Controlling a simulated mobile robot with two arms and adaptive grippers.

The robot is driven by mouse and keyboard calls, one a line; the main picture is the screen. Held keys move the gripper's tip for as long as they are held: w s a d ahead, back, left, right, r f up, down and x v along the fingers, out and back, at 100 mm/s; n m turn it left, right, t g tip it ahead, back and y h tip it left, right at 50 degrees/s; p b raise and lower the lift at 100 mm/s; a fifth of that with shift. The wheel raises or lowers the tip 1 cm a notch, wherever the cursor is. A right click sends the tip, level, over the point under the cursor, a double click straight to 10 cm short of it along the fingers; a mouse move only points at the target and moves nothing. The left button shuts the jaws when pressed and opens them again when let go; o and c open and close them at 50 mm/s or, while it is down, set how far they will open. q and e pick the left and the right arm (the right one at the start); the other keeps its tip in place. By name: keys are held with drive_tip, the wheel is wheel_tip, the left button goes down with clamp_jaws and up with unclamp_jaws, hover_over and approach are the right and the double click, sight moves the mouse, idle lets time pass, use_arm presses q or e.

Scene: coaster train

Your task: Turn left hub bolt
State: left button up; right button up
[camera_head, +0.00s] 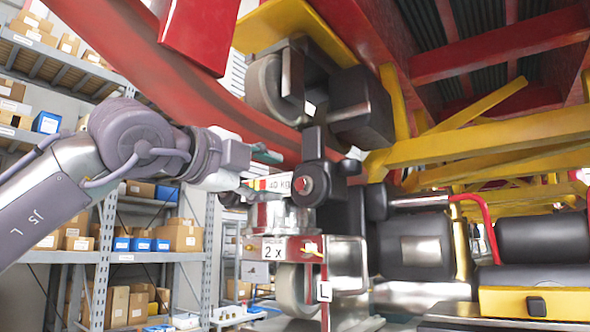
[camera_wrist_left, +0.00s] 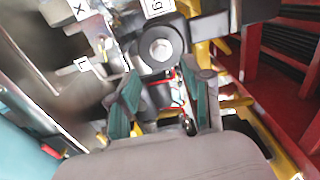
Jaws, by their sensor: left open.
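The hub bolt (camera_head: 305,185) is a silver head in a dark round hub on the wheel assembly, with red around it in the head view. In the wrist view the bolt (camera_wrist_left: 160,49) shows face-on in the hub, just beyond the fingertips. My left gripper (camera_head: 262,175) comes in from the left and is open. Its green-padded fingers (camera_wrist_left: 161,78) are spread below the hub in the wrist view, with no bolt between them. An "L" tag (camera_head: 324,291) hangs lower on the assembly. My right gripper is not in view.
A grey wheel (camera_head: 265,88) and black block (camera_head: 360,105) sit above the hub, with a lower wheel (camera_head: 297,288) beneath. A red track beam (camera_head: 120,50) crosses above my arm. Yellow frame bars (camera_head: 470,145) are at right. Shelves with boxes (camera_head: 180,235) stand behind.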

sight(300, 185)
use_arm(q)
drive_tip(key=p+x, duration=0.3)
drive_tip(key=x, duration=0.3)
drive_tip(key=shift+r, duration=0.2)
drive_tip(key=shift+w+d+f+p, duration=0.2)
drive_tip(key=shift+w+d+p, duration=0.15)
drive_tip(key=shift+w, duration=0.15)
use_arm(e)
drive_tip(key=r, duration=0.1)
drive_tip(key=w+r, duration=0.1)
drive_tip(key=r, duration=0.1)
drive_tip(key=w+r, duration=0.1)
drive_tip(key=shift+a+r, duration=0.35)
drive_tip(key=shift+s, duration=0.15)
use_arm(q)
drive_tip(key=shift+s, duration=0.1)
drive_tip(key=c, duration=0.4)
clamp_jaws()
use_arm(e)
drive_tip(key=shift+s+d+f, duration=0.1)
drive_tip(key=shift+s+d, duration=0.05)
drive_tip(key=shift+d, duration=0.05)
